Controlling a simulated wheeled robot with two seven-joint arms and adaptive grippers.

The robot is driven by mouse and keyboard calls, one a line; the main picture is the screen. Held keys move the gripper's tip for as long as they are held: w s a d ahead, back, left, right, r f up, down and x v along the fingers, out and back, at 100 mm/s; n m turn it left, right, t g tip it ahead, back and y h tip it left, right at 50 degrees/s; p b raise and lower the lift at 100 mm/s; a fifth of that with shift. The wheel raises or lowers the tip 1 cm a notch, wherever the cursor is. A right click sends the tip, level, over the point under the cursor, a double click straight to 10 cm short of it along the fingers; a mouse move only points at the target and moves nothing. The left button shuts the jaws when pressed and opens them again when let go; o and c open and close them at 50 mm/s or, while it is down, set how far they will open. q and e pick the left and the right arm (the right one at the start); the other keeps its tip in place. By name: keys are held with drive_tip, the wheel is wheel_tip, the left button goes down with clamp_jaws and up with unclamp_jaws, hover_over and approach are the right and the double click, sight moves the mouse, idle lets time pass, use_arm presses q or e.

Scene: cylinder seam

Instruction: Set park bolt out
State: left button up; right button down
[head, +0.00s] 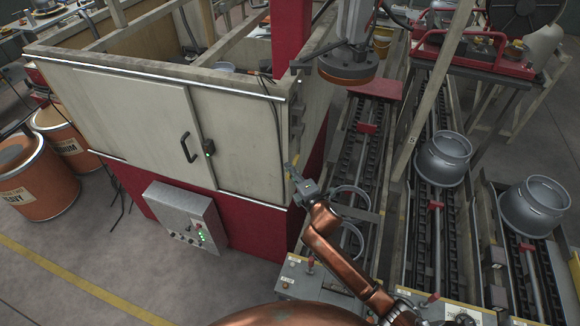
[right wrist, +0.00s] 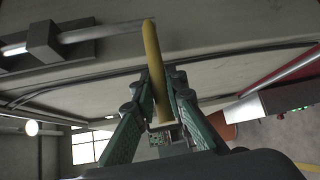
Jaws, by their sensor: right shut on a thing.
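In the right wrist view a yellow handle (right wrist: 154,65) runs up between the green fingers of my right gripper (right wrist: 157,85), which is shut on it. The upper end of the handle meets a grey metal rod (right wrist: 105,32), which I take to be the park bolt. The rod passes through a dark block (right wrist: 43,41) on a pale panel. In the head view my right gripper (head: 298,180) is at the corner of the pale cabinet (head: 235,125), and only a small yellow piece shows there. How far the bolt is drawn cannot be told. My left gripper is not in view.
Roller conveyors (head: 430,235) run to the right of my arm, with metal rings (head: 443,158) on them. A grey control box (head: 187,217) with green lights is on the cabinet's front. Orange drums (head: 35,180) stand at the left. The front-left floor is clear.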

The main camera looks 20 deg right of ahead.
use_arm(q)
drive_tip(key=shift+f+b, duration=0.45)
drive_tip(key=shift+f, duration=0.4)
use_arm(e)
wheel_tip(320, 180, down, 3)
drive_tip(key=shift+f, duration=0.1)
drive_tip(key=c, duration=1.9)
unclamp_jaws()
drive_tip(key=shift+c, duration=0.2)
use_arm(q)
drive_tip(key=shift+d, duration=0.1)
use_arm(e)
drive_tip(key=v, duration=1.2)
